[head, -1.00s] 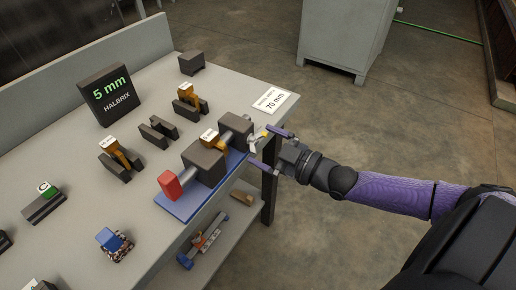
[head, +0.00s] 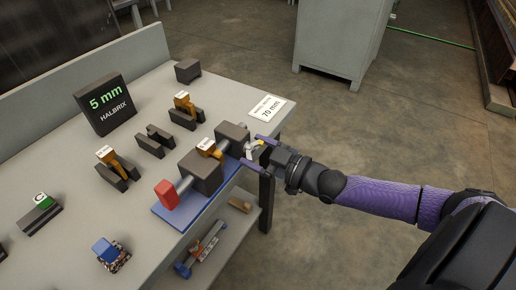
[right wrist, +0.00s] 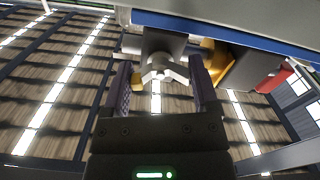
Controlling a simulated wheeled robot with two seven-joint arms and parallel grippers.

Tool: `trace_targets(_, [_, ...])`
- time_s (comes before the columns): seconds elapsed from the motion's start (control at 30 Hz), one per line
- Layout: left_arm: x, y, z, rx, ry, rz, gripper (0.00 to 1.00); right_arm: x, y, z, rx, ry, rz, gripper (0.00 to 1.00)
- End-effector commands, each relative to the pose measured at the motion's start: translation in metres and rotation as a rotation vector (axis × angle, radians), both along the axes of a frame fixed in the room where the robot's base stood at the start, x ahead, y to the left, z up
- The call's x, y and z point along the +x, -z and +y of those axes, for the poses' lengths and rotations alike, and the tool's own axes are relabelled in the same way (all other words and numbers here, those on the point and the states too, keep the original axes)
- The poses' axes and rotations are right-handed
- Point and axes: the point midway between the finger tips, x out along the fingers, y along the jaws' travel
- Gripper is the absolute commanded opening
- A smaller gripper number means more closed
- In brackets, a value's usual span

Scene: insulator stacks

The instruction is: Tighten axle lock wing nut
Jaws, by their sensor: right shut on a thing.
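The axle fixture stands on a blue base plate (head: 178,218) at the table's right edge. It has dark blocks (head: 201,172), a grey axle, an orange piece (head: 208,148) and a red end block (head: 167,194). The pale wing nut (head: 252,149) is at the axle's right end; it also shows in the right wrist view (right wrist: 161,72). My right gripper (head: 254,151) has its two purple fingers on either side of the wing nut and is shut on it. In the right wrist view, the fingers (right wrist: 160,88) flank the nut's wings. My left gripper is not in view.
A black sign (head: 106,103) reads "5 mm". A white card (head: 266,108) reads "70 mm". Several dark blocks, some with orange pieces, stand on the table. A lower shelf (head: 222,232) holds a tool. A grey cabinet (head: 338,40) stands behind open floor.

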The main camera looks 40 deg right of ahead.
Motion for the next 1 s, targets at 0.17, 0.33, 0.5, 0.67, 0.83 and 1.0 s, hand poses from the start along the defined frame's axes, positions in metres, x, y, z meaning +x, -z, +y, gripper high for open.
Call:
trace_targets(0.17, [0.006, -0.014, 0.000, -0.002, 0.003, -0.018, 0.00, -0.001, -0.003, 0.001, 0.227, 0.001, 0.097, 0.17])
trace_targets(0.33, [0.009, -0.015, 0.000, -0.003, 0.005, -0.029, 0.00, -0.001, 0.000, 0.001, 0.307, 0.000, 0.129, 0.18])
trace_targets(0.5, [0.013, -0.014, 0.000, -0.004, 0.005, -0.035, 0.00, -0.001, 0.001, 0.001, 0.307, 0.000, 0.129, 0.18])
trace_targets(0.67, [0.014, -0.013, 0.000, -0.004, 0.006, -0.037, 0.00, -0.001, 0.001, 0.001, 0.306, 0.000, 0.130, 1.00])
trace_targets(0.83, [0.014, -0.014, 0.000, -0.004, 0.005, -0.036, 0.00, -0.001, 0.001, 0.001, 0.304, 0.000, 0.128, 1.00])
trace_targets(1.0, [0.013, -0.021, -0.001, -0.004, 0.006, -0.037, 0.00, -0.012, -0.001, -0.004, 0.302, 0.001, 0.130, 1.00])
